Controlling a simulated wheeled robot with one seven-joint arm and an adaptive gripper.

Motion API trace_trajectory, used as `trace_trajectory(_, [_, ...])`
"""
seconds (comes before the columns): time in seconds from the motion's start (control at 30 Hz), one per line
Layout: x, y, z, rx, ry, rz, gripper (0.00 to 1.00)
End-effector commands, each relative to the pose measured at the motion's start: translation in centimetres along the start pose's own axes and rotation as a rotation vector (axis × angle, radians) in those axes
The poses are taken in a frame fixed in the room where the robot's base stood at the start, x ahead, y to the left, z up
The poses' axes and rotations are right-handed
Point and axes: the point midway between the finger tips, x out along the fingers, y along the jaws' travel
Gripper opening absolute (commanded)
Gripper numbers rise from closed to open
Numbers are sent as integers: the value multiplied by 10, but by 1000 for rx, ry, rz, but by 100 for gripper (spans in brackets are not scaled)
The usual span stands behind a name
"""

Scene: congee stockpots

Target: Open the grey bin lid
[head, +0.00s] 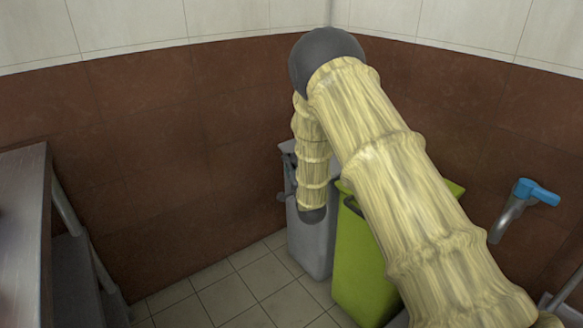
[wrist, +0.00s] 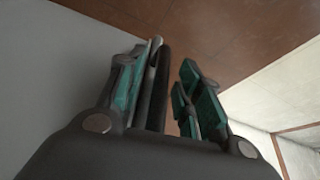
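The grey bin (head: 311,246) stands on the tiled floor by the corner, left of a green bin. My arm covers much of its upper part in the head view, so I cannot tell how far its lid is raised. In the wrist view a plain grey surface (wrist: 45,75), seemingly part of the grey bin, fills the left side. My gripper (wrist: 172,55) is open, with teal pads on both fingers. A dark bar (wrist: 161,88) lies between the fingers, close to the left one; contact is unclear. In the head view the gripper is mostly hidden by my arm.
The lime-green bin (head: 358,262) stands close at the right of the grey bin, partly behind my arm. A blue-handled tap (head: 535,192) sticks out from the brown wall at right. A metal table (head: 24,225) stands at left. The tiled floor (head: 225,297) between is clear.

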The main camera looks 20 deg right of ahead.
Motion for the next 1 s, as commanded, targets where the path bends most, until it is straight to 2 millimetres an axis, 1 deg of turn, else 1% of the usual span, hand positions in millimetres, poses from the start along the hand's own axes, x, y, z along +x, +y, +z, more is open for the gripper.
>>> trace_trajectory(0.1, [5, 0, 0, 0, 0, -1, 35])
trace_trajectory(0.37, [6, 0, 0, 0, 0, 0, 35])
trace_trajectory(0.4, [6, 0, 0, 0, 0, 0, 32])
trace_trajectory(0.47, [5, 0, 0, 0, 0, 0, 21])
trace_trajectory(0.5, [5, 0, 0, 0, 0, 0, 14])
trace_trajectory(0.57, [5, 0, 0, 0, 0, 0, 3])
trace_trajectory(0.6, [5, 0, 0, 0, 0, 0, 0])
trace_trajectory(0.87, [5, -2, 0, 2, 1, 1, 0])
trace_trajectory(1.0, [6, -9, -1, 17, 1, 6, 0])
